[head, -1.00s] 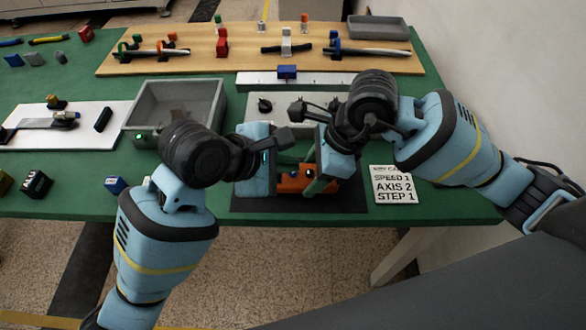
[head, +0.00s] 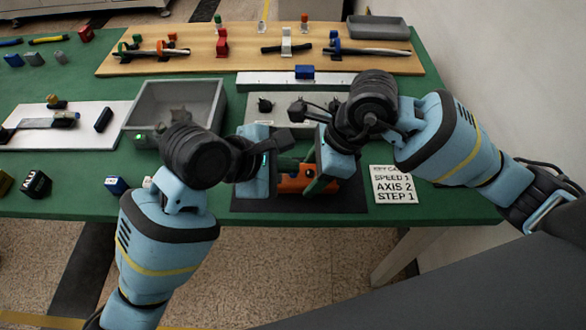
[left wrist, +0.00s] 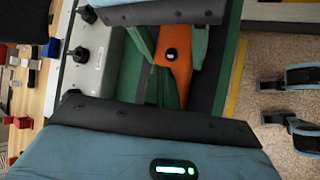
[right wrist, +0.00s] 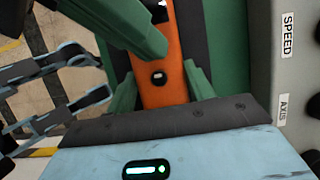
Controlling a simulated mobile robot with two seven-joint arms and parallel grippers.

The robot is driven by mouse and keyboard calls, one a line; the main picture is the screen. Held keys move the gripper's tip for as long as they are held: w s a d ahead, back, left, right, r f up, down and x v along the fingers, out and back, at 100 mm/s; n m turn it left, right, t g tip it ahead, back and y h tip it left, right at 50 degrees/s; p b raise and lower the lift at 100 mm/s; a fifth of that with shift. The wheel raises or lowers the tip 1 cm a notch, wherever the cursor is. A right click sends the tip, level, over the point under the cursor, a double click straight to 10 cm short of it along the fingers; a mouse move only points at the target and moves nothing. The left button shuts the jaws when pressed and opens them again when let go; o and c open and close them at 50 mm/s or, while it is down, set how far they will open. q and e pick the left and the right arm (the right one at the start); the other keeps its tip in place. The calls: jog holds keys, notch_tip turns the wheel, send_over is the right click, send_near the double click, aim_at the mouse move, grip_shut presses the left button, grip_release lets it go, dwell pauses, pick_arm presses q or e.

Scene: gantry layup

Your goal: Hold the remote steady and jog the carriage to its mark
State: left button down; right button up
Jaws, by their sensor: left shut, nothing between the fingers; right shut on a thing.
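The orange remote (head: 293,185) lies over a dark mat (head: 345,198) at the front of the green table, partly hidden by my grippers. It also shows in the left wrist view (left wrist: 176,82) with a black button. My right gripper (right wrist: 162,88) is shut on it, one green finger on each side. My left gripper (left wrist: 158,74) is shut and empty, its fingertips at the remote's edge; I cannot tell whether they touch. The blue carriage (head: 304,72) sits on the white rail (head: 262,80) behind, right of the rail's middle. I cannot make out its mark.
A grey control box (head: 285,97) with black knobs stands between rail and remote. A card (head: 393,187) reading SPEED 1, AXIS 2, STEP 1 lies at right. A grey tray (head: 213,108) stands at left. A wooden board (head: 190,62) with several tools lies at the back.

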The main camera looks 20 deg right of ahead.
pick_arm(q)
jog(key=shift+r, duration=0.7)
jog(key=shift+r, duration=2.5)
pick_arm(e)
jog(key=o, duration=1.2)
jog(key=shift+o, duration=0.2)
jog(key=shift+r, duration=0.1)
jog(key=v, duration=1.2)
